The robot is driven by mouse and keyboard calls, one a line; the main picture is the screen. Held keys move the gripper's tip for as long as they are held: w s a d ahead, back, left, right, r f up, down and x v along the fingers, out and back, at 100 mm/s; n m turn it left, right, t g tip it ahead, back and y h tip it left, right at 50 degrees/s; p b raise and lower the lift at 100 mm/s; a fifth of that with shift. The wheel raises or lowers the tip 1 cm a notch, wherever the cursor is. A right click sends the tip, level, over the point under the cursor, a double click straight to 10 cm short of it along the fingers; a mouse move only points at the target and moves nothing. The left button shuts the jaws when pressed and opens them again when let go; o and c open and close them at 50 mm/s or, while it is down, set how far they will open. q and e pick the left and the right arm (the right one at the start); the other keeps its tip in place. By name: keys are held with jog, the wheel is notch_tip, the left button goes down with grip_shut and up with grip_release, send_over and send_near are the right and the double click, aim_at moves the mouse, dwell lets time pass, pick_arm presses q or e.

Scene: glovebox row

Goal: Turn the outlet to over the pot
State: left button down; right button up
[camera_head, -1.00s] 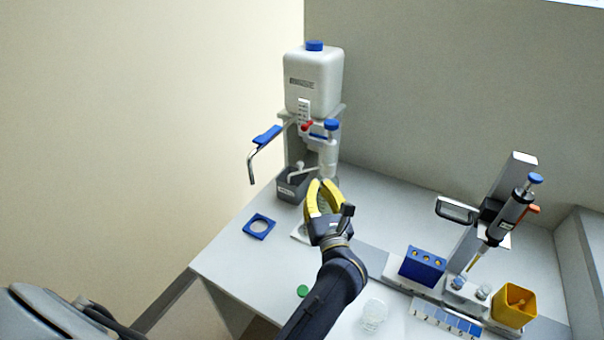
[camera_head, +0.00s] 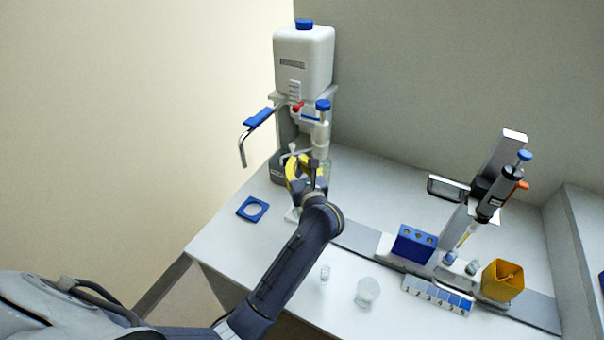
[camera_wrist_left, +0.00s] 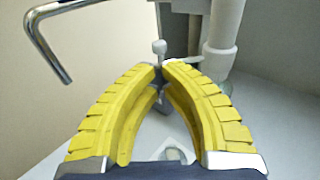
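The outlet (camera_head: 243,148) is a bent metal tube with a blue grip, swung out to the left of the white dispenser bottle; its hooked tube (camera_wrist_left: 45,45) also shows at the upper left of the left wrist view. My left gripper (camera_head: 297,161), with yellow fingers, is right of and below the outlet, apart from it, in front of the grey box. In the left wrist view its fingertips (camera_wrist_left: 160,68) have a narrow gap, with a white knob (camera_wrist_left: 159,47) beyond. Nothing is clearly held. I cannot tell which vessel is the pot. My right gripper is not in view.
The white bottle (camera_head: 303,60) stands on a stand at the back left. A clear jar (camera_head: 367,291), blue rack (camera_head: 414,243), pipette stand and yellow bin (camera_head: 502,280) are to the right.

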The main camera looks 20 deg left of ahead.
aim_at(292, 150)
pick_arm(q)
jog(key=shift+x, duration=2.3)
jog(key=shift+a, duration=0.2)
jog(key=shift+w+a+m+t+h, duration=0.15)
jog(key=shift+m+t+h, duration=0.15)
